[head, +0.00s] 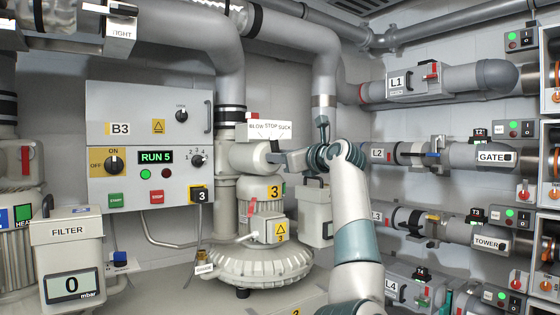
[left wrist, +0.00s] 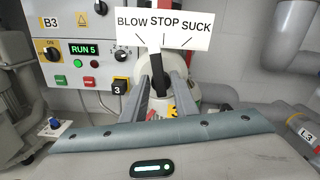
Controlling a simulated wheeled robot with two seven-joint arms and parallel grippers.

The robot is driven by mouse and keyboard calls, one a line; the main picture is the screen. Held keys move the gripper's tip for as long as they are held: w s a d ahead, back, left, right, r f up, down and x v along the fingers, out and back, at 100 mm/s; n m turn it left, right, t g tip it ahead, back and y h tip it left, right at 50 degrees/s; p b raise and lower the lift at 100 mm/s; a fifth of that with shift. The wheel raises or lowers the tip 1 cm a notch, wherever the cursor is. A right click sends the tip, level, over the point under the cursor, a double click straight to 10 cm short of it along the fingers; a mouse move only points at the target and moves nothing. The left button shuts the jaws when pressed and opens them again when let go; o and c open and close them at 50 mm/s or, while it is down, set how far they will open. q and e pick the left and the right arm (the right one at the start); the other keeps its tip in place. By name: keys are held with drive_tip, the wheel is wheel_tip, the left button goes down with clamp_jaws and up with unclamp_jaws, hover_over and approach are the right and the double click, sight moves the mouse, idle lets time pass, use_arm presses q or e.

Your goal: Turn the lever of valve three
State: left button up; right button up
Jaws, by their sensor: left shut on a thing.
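The valve three lever (left wrist: 158,82) is a black handle below the white BLOW STOP SUCK sign (left wrist: 163,29). In the left wrist view it stands close to upright, roughly under the STOP mark. The sign also shows in the head view (head: 270,130), above the pale valve body and the blower (head: 262,200) with a yellow 3 label. My left gripper (head: 277,152) reaches in at the lever; its two grey fingers (left wrist: 160,92) are on either side of the handle and shut on it. The fingers partly hide the lever's lower end. My right gripper is out of view.
Control box B3 (head: 148,128) with a green RUN 5 display is on the wall at left. The FILTER unit (head: 68,231) stands at front left. Pipes labelled L1 (head: 397,82), L2 and L3 run along the right wall, close to my arm.

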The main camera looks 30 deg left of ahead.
use_arm(q)
drive_tip(key=shift+w+r+m, duration=0.1)
drive_tip(key=shift+m, duration=1.1)
drive_tip(key=o, duration=0.7)
drive_tip(key=shift+d+b, duration=0.1)
drive_tip(key=shift+b, duration=0.25)
drive_tip(key=b+v, duration=0.8)
drive_tip(key=v, duration=0.9)
